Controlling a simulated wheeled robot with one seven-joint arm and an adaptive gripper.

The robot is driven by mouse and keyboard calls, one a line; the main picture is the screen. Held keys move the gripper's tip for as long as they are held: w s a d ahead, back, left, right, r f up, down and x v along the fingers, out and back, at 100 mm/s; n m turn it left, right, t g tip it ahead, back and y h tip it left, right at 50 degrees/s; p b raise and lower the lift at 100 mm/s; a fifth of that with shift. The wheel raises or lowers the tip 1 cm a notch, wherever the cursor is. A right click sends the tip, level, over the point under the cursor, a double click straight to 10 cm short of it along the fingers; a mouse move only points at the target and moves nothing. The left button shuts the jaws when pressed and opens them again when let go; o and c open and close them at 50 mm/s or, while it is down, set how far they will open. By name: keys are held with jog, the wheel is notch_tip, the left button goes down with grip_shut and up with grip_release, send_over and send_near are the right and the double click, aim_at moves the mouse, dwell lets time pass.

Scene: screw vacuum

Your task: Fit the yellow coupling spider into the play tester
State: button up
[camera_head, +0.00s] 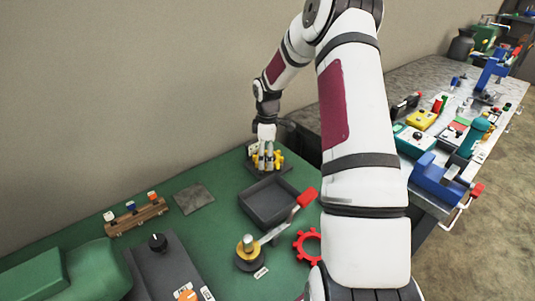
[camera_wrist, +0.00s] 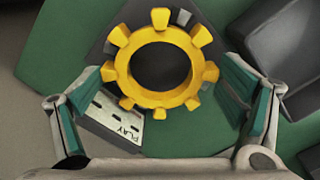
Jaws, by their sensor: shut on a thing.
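The yellow coupling spider (camera_wrist: 118,72) is a ring with several stubby outward lobes. In the wrist view it lies between the teal pads of my gripper (camera_wrist: 165,92), which is shut on it. The play tester (camera_wrist: 120,128) is below and behind it, a dark base with a pale label reading PLAY. A grey piece of it shows between the spider's upper lobes. In the head view my gripper (camera_head: 265,158) is low over the tester's dark base (camera_head: 283,168), with yellow at its fingertips. I cannot tell whether the spider touches the tester.
A dark empty tray (camera_head: 268,204) stands just in front of the tester. Nearer are a lever with a red handle (camera_head: 306,197) and a red toothed ring (camera_head: 302,239). A wooden rack (camera_head: 137,217) and a grey mat (camera_head: 194,199) lie to the left on the green bench.

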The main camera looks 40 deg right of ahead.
jog(key=shift+f, duration=0.65)
jog(key=o, duration=1)
notch_tip(320, 180, up, 12)
jog(key=shift+r, duration=0.1)
jog(key=shift+a, duration=0.1)
